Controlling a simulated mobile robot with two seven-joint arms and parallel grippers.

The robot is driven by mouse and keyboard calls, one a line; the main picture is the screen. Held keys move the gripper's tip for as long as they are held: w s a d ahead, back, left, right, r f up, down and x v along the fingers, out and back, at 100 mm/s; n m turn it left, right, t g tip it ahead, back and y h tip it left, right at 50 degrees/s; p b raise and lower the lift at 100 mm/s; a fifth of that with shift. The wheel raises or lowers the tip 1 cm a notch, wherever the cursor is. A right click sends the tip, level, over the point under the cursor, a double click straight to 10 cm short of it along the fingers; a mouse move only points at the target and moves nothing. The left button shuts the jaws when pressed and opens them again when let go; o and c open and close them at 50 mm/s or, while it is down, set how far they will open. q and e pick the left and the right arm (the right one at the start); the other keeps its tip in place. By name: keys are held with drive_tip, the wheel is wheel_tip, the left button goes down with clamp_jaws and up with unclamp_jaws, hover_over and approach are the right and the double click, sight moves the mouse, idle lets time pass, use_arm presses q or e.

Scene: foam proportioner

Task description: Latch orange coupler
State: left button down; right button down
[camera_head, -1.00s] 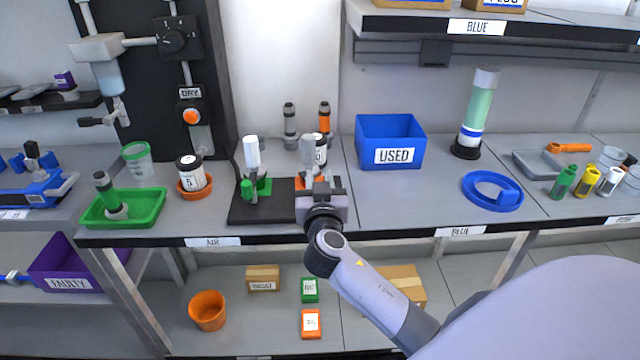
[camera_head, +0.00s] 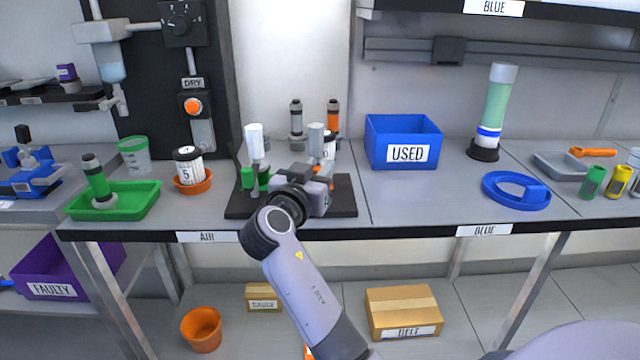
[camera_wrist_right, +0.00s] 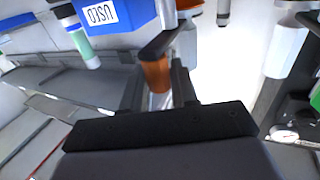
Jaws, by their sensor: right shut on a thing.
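The orange coupler (camera_wrist_right: 155,76) shows in the right wrist view as an orange cylindrical part with a dark lever-like piece (camera_wrist_right: 162,40) across its top. It lies between the two fingers of my right gripper (camera_wrist_right: 158,90), which is shut on it. In the head view my right gripper (camera_head: 313,180) is over the right part of the black base plate (camera_head: 342,197) and hides most of the coupler. A white-topped cylinder (camera_head: 316,138) stands just behind it. The exact contact of the fingers is hard to see. My left gripper is not in view.
A green coupler (camera_head: 248,178) with a white cylinder (camera_head: 254,142) stands left on the plate. An orange dish holds a white jar (camera_head: 188,165) further left. The blue USED bin (camera_head: 404,142) stands right. Bench is clear between plate and blue ring (camera_head: 516,191).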

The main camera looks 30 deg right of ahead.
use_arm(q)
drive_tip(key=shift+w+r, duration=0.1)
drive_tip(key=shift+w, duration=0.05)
use_arm(e)
drive_tip(key=shift+r, duration=0.1)
drive_tip(key=c, duration=1)
unclamp_jaws()
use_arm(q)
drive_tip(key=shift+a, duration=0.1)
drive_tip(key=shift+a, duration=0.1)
use_arm(e)
drive_tip(key=shift+a, duration=0.15)
